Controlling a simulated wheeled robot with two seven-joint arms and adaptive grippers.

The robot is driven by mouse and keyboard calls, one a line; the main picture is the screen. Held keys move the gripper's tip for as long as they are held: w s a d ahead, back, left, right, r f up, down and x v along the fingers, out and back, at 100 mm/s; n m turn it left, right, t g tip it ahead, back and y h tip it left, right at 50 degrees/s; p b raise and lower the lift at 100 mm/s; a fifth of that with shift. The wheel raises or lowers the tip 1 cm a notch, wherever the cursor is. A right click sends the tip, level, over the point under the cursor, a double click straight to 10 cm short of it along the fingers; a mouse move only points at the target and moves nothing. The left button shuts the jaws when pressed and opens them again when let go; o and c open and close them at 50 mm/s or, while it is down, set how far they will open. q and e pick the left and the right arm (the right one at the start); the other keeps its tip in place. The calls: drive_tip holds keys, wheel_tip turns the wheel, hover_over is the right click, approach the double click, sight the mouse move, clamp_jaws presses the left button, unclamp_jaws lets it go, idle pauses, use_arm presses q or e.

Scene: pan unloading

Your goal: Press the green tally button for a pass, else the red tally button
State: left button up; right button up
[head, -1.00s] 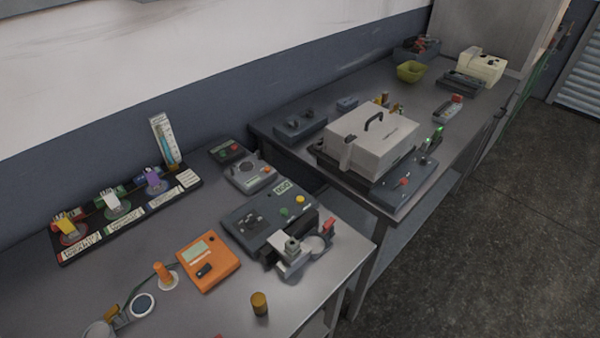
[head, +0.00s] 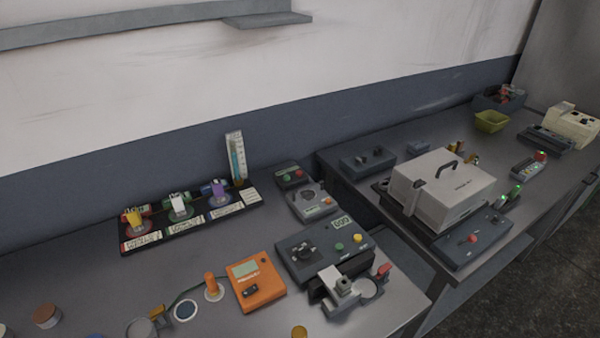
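A small dark box (head: 292,175) with a red button (head: 300,173) and a green button (head: 286,178) stands at the back right of the near bench. A larger dark tester (head: 308,262) with a small display, a green button (head: 339,247) and a yellow button (head: 358,238) stands in front of it. A pale clamp-like fixture (head: 345,287) with a red handle (head: 384,269) sits at the tester's front. Neither of my grippers is in view.
A grey dial device (head: 313,203) lies between the box and the tester. An orange meter (head: 257,280) is left of the tester. A black rack (head: 190,224) holds several coloured spools. The far bench carries a large pale lidded case (head: 440,190).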

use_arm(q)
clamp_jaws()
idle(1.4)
